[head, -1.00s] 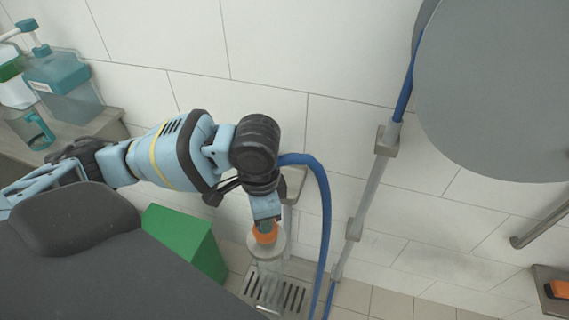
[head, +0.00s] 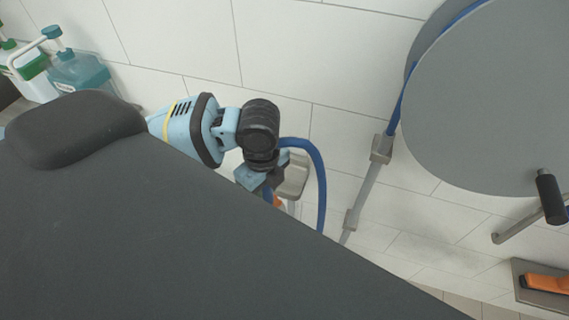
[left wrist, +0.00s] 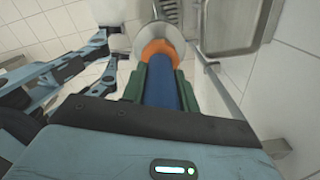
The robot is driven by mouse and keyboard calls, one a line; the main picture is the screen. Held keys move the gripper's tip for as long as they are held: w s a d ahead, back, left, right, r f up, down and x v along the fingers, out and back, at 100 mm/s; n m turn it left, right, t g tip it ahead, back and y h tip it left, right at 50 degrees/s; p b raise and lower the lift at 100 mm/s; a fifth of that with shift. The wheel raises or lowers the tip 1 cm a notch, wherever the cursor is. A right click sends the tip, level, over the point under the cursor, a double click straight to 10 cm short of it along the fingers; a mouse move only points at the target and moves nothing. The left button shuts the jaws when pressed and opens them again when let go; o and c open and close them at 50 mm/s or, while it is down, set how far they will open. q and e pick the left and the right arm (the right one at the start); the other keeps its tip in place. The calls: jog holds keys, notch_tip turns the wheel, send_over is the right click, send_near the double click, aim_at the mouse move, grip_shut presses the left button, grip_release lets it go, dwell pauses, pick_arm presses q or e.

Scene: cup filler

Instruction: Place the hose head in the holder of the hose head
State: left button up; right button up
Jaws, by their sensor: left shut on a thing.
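My left gripper (head: 264,184) is near the tiled wall in the head view. In the left wrist view its green-padded fingers (left wrist: 160,88) are shut on the blue hose head (left wrist: 161,78), whose orange end (left wrist: 158,49) points away from my wrist. A pale round disc (left wrist: 135,48) lies around or behind that end; I cannot tell whether they touch. In the head view only a sliver of orange (head: 279,201) shows under the gripper. A grey wall bracket (head: 294,178) stands just behind it; I cannot tell whether this is the holder. My right gripper is not in view.
The blue hose (head: 321,180) loops down to the right of the gripper. A large grey reel disc (head: 490,95) and a wall pipe (head: 364,188) are to the right. Bottles (head: 80,72) stand at the upper left. My dark body hides the lower left.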

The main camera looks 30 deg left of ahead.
pick_arm(q)
jog(key=w+a+f, duration=0.2)
jog(key=w, duration=0.5)
jog(key=w+a+f+b, duration=0.1)
jog(key=w+a+f, duration=0.1)
jog(key=w, duration=0.6)
jog(key=shift+a+f, duration=0.2)
jog(key=shift+f, duration=0.4)
jog(key=o, duration=1)
notch_tip(320, 180, up, 12)
jog(key=shift+r+p, duration=0.15)
jog(key=shift+p, duration=0.2)
